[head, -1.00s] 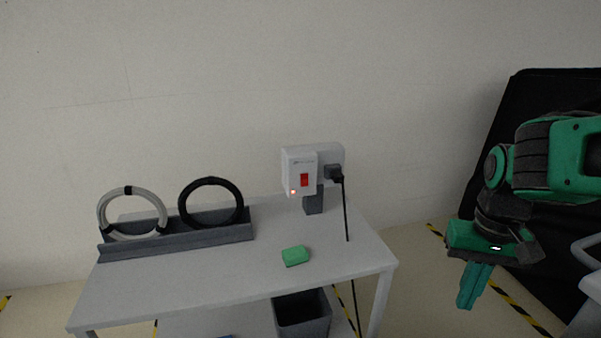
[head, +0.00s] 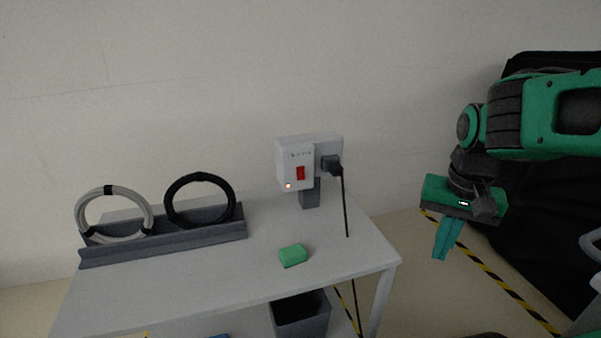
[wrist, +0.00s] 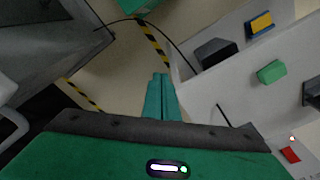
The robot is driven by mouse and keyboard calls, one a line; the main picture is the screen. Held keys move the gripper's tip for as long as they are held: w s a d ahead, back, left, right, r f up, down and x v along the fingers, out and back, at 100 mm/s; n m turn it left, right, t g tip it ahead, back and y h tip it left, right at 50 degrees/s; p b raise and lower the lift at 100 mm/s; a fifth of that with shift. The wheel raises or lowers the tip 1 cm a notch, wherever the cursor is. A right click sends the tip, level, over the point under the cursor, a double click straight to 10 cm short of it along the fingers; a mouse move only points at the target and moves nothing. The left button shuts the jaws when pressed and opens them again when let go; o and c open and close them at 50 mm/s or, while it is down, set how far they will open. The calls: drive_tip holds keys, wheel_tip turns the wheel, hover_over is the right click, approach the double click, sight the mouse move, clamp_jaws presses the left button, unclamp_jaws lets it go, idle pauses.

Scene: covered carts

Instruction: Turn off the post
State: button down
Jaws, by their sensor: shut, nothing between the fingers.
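The post is a white box (head: 295,153) on a short dark stand at the back right of the table. Its front has a red rocker switch (head: 300,173) and a small lit red lamp (head: 288,186). A black plug (head: 331,165) sits in its right part, with a cable hanging down. The red switch also shows at the lower right of the wrist view (wrist: 290,155). My gripper (head: 441,257) is shut and empty, pointing down in the air to the right of the table, apart from the post. Its closed fingers show in the wrist view (wrist: 160,97).
A grey table (head: 215,285) carries a green block (head: 292,255) and a dark rack (head: 165,243) with a pale coil (head: 82,215) and a black coil (head: 171,200). A dark bin (head: 302,318) stands below. A black-covered cart (head: 545,235) is at the right.

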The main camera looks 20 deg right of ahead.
drive_tip(key=w+a+r+m+t, duration=0.2)
drive_tip(key=w+a+r+m, duration=0.2)
drive_tip(key=w, duration=0.8)
drive_tip(key=w+a+r+m+t, duration=0.3)
drive_tip(key=w+a+r+m, duration=0.2)
drive_tip(key=w+a, duration=0.8)
wheel_tip(320, 180, up, 3)
drive_tip(key=shift+w+a+f+m+t+y, duration=0.1)
drive_tip(key=shift+w+a+m+t+y, duration=0.1)
drive_tip(key=shift+m+t+y, duration=0.1)
approach(301, 178)
drive_tip(key=s+x, duration=0.1)
drive_tip(key=x, duration=0.3)
drive_tip(key=shift+w+f, duration=0.8)
drive_tip(key=shift+w, duration=0.25)
